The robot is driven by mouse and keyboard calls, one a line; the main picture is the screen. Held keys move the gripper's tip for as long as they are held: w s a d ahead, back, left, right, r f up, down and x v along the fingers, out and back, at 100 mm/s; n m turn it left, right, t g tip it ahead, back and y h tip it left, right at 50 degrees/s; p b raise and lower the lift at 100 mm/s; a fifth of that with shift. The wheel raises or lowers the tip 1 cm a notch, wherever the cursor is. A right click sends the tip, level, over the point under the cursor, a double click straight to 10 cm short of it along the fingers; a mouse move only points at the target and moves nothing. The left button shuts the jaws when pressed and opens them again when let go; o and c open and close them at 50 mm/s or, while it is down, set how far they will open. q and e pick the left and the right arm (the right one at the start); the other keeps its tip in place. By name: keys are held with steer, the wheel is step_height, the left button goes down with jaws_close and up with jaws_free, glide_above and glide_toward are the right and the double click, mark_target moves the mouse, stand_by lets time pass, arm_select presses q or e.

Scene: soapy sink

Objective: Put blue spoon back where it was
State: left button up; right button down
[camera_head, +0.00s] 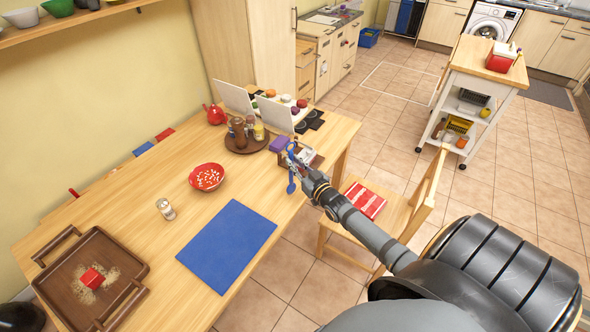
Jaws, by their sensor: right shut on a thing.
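The blue spoon (291,186) is in my right gripper (297,165), which is shut on it. The spoon hangs roughly upright with its bowl end down, near the table's right edge. My right arm reaches in from the lower right. Just behind the gripper is a small box or tray with a purple item (279,144) and pale contents, partly hidden by the gripper. I cannot tell whether the spoon touches it. My left gripper is not in view.
On the wooden table (178,245) are a blue mat (228,246), a red bowl (206,177), a glass jar (166,208), a round tray with bottles (240,145) and a brown tray (138,290). A chair (395,215) stands at its right side.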

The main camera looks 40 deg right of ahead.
steer(key=shift+w+f, duration=0.1)
steer(key=shift+f, duration=0.15)
steer(key=shift+f, duration=0.2)
steer(key=c, duration=1.3)
jaws_free()
